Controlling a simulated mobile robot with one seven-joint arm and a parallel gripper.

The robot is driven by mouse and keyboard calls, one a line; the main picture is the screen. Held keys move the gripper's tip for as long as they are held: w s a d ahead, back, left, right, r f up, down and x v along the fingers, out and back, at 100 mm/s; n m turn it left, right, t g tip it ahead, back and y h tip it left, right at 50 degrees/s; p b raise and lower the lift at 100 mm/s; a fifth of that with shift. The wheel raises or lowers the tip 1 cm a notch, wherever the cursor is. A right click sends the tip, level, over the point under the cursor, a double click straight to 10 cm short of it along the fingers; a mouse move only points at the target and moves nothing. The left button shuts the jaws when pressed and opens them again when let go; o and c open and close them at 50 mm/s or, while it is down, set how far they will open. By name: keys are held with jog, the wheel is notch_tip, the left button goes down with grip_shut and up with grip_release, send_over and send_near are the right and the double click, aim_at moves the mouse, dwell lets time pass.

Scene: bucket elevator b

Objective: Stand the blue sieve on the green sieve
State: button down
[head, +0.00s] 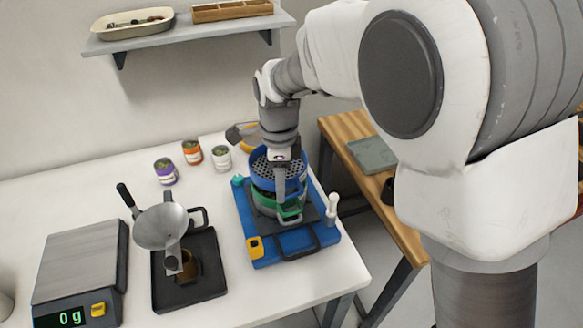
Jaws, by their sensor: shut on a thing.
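The blue sieve (262,172) is a round pan with a perforated bottom. My gripper (281,178) is shut on its near rim, with a grey finger showing against the sieve. The green sieve (291,211) is directly below it, inside a stack on a blue base (262,245). The blue sieve looks about level over the green one. I cannot tell whether the two touch, as the gripper and the blue rim hide part of the join.
A white-handled tool (333,208) stands at the base's right edge, and a teal item (238,181) at its left. A metal funnel (160,228) stands over a black tray (205,285). A scale (80,270) is at left. Several small cans stand behind.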

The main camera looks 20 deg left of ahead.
jog(key=shift+f, duration=0.6)
jog(key=shift+f, duration=0.1)
jog(key=shift+f+b, duration=0.3)
jog(key=shift+f, duration=0.25)
jog(key=shift+c, duration=1.4)
grip_release()
notch_tip(320, 180, up, 13)
jog(key=shift+r+p, duration=0.15)
jog(key=shift+p, duration=0.25)
jog(key=shift+d, duration=0.1)
